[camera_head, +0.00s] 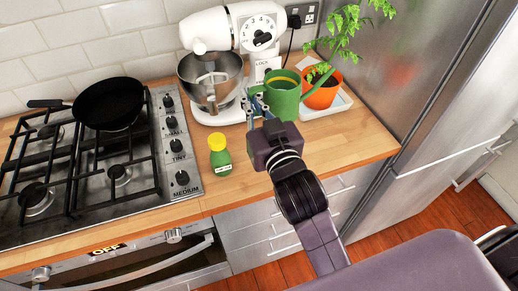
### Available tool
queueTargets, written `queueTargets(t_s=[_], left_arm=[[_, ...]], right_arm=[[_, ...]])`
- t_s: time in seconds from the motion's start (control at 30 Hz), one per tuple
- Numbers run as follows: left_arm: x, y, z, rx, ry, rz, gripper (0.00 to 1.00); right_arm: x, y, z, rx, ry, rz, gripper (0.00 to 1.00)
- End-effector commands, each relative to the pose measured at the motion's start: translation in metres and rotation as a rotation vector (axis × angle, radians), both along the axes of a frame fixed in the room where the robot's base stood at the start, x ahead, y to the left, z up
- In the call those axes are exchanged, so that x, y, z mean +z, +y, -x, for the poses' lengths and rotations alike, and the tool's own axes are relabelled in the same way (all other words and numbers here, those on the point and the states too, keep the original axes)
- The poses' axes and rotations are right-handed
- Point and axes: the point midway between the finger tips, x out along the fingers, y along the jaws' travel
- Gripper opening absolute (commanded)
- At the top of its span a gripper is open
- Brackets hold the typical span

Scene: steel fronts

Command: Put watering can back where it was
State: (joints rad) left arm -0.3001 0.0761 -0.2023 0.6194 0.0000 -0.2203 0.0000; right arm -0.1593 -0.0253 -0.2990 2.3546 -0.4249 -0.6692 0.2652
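The green watering can (285,102) is upright at the back of the wooden counter, between the white stand mixer and the orange plant pot. Its spout points right toward the plant. My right gripper (257,104) reaches in from the lower right, with its fingers at the left, handle side of the can. The fingers overlap the handle in the picture, and whether they are closed on it is unclear. My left gripper is not in view.
The orange pot (322,93) with a leafy plant stands on a white tray (341,103). A stand mixer (215,28) with a steel bowl (212,82) is close left. A green, yellow-capped bottle (220,157) stands near the hob (95,165). The fridge (415,85) borders the right; the front-right counter is clear.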

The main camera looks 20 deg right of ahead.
Motion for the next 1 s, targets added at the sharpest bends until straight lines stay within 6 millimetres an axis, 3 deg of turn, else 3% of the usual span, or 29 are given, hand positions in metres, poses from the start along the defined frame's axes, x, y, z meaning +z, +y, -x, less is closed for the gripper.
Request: queueTargets(t_s=[0.03,0.2,0.4,0.63,0.83,1.0], left_arm=[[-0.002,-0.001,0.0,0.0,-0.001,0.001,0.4],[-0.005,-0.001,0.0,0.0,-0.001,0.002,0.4],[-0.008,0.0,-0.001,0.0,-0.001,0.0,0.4],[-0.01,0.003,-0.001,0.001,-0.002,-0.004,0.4],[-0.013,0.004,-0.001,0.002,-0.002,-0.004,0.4],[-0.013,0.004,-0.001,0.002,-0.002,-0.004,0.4]], right_arm=[[-0.017,0.0,0.001,0.0,0.005,0.004,0.0],[-0.06,0.0,0.001,0.0,0.002,0.002,0.0],[-0.1,0.0,0.001,0.0,-0.001,0.001,0.0],[-0.118,0.0,0.0,0.0,-0.004,0.0,0.0],[-0.148,0.0,0.0,-0.001,-0.002,0.0,0.0],[-0.156,0.001,0.0,0.001,-0.006,0.0,0.0]])
